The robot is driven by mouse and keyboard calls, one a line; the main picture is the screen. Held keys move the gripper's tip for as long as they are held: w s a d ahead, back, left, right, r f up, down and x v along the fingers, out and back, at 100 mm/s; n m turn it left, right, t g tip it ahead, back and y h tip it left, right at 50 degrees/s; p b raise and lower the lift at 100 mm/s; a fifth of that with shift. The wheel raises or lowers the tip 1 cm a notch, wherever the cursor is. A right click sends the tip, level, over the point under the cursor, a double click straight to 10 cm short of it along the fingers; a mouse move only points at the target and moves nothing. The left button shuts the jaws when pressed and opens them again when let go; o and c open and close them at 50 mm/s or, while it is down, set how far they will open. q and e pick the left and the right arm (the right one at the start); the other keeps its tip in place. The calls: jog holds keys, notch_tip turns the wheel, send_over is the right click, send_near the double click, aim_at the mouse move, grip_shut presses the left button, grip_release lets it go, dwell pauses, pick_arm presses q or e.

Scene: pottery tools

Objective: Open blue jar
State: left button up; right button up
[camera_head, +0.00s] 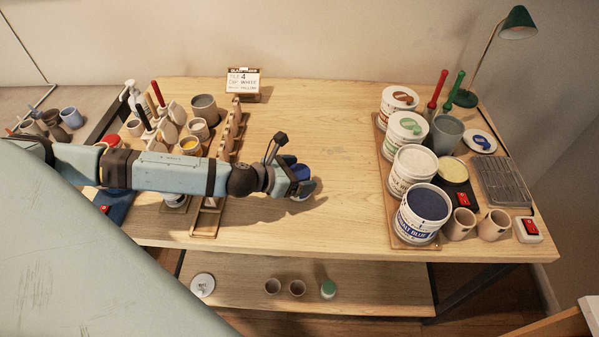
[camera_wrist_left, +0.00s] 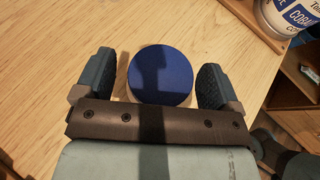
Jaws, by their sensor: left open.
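A blue round lid top (camera_wrist_left: 160,75), which looks like the blue jar seen from above, sits on the wooden table between my left fingers in the left wrist view. In the head view the blue jar (camera_head: 302,192) is partly hidden under the hand, at the middle of the table near the front. My left gripper (camera_head: 296,178) is open, with one finger on each side of the lid and a small gap visible beside them. Whether the lid is loose cannot be seen.
A tray (camera_head: 408,239) on the right holds several glaze tubs, including a large cobalt blue tub (camera_head: 421,217). Brushes, tools and cups crowd the left of the table. A sign (camera_head: 243,82) stands at the back. The table is clear around the blue jar toward the right.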

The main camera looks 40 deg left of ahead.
pick_arm(q)
jog(key=shift+w+d+f, duration=0.1)
jog(key=shift+w, duration=0.1)
jog(key=c, duration=1.1)
notch_tip(320, 180, up, 20)
jog(key=shift+p, duration=0.9)
jog(key=o, duration=0.3)
jog(key=c, duration=0.6)
